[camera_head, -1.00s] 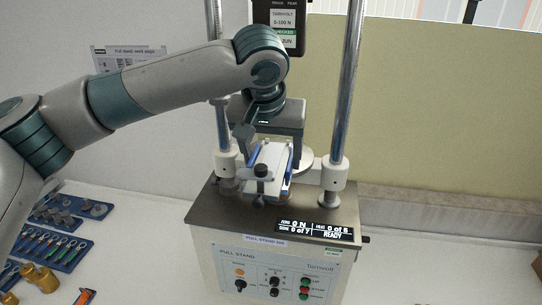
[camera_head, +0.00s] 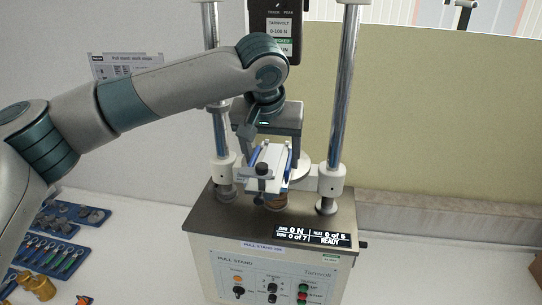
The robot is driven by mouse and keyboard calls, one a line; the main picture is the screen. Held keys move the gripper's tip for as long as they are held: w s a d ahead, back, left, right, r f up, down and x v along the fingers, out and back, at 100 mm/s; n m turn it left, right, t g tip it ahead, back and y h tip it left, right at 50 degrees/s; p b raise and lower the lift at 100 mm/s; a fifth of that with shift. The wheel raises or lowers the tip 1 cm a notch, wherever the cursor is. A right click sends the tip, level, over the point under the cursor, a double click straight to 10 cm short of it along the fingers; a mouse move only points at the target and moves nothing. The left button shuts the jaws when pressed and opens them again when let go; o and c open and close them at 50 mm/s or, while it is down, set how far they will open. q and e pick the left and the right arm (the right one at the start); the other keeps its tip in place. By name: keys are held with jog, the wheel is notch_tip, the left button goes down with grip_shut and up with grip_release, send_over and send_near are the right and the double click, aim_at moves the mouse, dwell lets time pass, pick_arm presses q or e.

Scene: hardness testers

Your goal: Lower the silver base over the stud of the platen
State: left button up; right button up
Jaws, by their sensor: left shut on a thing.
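The silver base (camera_head: 259,184) is a pale plate fixture with blue side strips and a black knob at its front. It is held over the pull stand's top plate (camera_head: 228,205), between the two chrome columns. My left gripper (camera_head: 252,137) reaches in from behind it and is shut on it; the fingertips are mostly hidden. A brownish round part (camera_head: 276,201), perhaps the platen or its stud, shows just under the base's right front. Whether the base touches it I cannot tell. My right gripper is not in view.
Chrome columns (camera_head: 343,90) with white collars stand on both sides of the base. A dark force gauge (camera_head: 277,28) hangs above. A display (camera_head: 312,236) lies at the front edge. Blue trays (camera_head: 60,255) and brass parts (camera_head: 38,284) are at lower left. The bench at right is clear.

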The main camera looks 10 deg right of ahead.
pick_arm(q)
jog(key=shift+w+d+r, duration=0.1)
jog(key=shift+w, duration=0.2)
jog(key=shift+f, duration=0.7)
jog(key=shift+f, duration=0.15)
jog(key=o, duration=1.5)
jog(key=shift+f, duration=0.1)
jog(key=shift+b, duration=0.3)
